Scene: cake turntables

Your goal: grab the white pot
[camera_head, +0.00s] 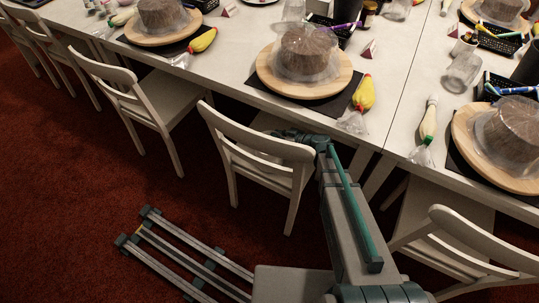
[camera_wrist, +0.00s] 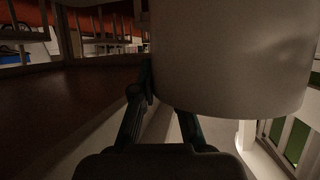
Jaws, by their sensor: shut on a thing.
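The white pot (camera_wrist: 235,60) fills the upper right of the wrist view, very close to the camera. It is a large, smooth, pale round body, and its top is cut off by the frame. My gripper (camera_wrist: 163,105) is at the pot's lower left edge, with its dark fingers shut on it. One finger runs up the pot's left side; the tip of the other is hidden by the pot. In the head view I cannot make out the pot. My arm there reaches up to the back of a white chair, and the gripper's fingers are not clear.
White chairs (camera_head: 258,149) stand along the long pale table (camera_head: 225,65), close to my arm. On the table are cakes on wooden turntables (camera_head: 268,78), yellow piping bags (camera_head: 363,94) and black baskets (camera_head: 500,42). Red carpet (camera_head: 85,200) lies open at left.

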